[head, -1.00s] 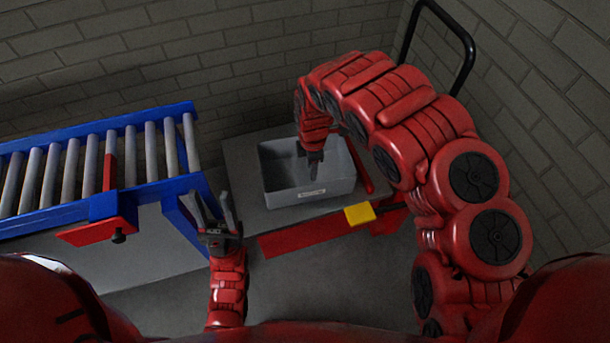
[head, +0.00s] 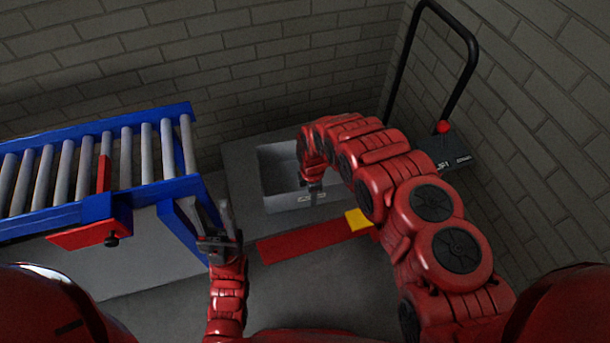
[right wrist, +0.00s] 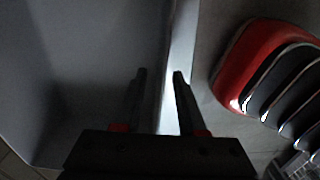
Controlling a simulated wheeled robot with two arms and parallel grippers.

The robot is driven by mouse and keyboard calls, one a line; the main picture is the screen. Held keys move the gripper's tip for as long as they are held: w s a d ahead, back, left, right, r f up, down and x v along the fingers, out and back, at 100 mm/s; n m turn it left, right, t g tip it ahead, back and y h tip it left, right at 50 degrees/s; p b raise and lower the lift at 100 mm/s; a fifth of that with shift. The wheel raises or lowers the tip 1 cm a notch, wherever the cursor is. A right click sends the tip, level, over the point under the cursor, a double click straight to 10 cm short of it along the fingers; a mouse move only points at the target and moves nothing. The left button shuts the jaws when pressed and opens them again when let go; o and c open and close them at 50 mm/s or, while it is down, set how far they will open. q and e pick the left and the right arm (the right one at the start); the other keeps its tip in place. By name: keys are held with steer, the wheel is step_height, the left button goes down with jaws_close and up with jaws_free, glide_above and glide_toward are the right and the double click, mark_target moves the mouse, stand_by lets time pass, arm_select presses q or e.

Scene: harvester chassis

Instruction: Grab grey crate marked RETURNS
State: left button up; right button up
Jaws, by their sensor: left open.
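A grey open crate (head: 283,204) sits on a grey surface at the centre of the head view, with a small pale label on its near wall. The label's text is too small to read and my right gripper partly covers it. My right gripper (head: 315,198) is at the crate's near wall. In the right wrist view its two fingers (right wrist: 159,84) are apart, one over the crate's inside and one by the wall (right wrist: 180,50). I cannot tell whether they touch it. My left gripper (head: 211,222) is open and empty, left of and nearer than the crate.
A blue-framed roller conveyor (head: 85,168) with a red bracket (head: 90,235) stands at the left. A red bar (head: 310,239) with a yellow block (head: 357,219) lies before the crate. A black-handled dark device (head: 450,160) stands at the right. Brick walls close off the back and right.

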steer(key=shift+f, duration=0.1)
jaws_close()
stand_by(1.4)
